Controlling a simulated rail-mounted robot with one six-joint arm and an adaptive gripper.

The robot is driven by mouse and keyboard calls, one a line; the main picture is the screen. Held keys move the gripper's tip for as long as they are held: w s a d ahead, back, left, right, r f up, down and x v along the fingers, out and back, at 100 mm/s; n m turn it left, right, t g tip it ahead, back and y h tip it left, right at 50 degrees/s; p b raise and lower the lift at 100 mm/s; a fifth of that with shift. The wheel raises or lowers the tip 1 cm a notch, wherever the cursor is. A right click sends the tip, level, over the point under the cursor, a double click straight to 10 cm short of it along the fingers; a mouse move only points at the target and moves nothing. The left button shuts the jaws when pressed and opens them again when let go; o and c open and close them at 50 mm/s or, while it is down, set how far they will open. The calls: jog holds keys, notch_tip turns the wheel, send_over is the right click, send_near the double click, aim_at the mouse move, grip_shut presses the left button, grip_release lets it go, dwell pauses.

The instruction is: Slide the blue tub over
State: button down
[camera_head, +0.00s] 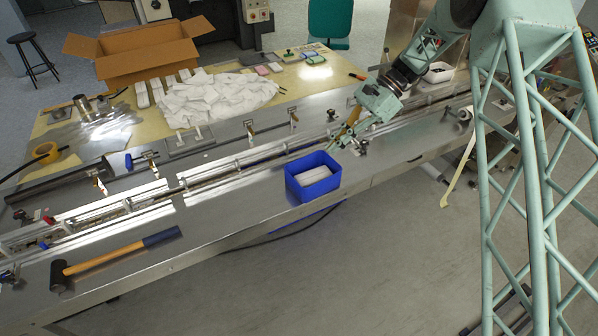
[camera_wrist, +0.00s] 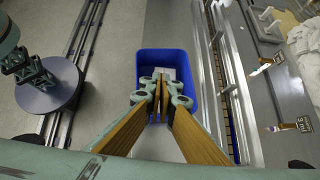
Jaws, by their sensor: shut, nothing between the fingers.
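The blue tub (camera_head: 313,179) stands upright near the front edge of the metal machine bed and holds something white (camera_head: 315,174). My gripper (camera_head: 347,146) is to the right of and behind the tub, above the bed, and is shut and empty. In the wrist view the tub (camera_wrist: 186,62) lies behind the closed fingers (camera_wrist: 161,92), which hide part of its near side and its contents. I cannot tell whether the fingers touch the tub.
A mallet (camera_head: 115,256) lies on the bed at the left. A guide channel (camera_head: 210,184) runs along the bed behind the tub. The bed's front edge is close to the tub, with open floor (camera_head: 370,250) beyond. The bed left of the tub (camera_head: 235,200) is clear.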

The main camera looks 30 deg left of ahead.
aim_at(293, 181)
jog(key=shift+a+f, duration=0.25)
jog(key=shift+s+f, duration=0.15)
jog(key=x, duration=0.9)
jog(key=shift+s+f, duration=0.1)
jog(key=shift+s+a, duration=0.9)
jog(key=shift+s, duration=0.2)
jog(key=shift+s+a+f, duration=0.1)
jog(key=shift+s+a, duration=0.4)
jog(key=shift+s, duration=0.05)
jog(key=shift+s, duration=0.1)
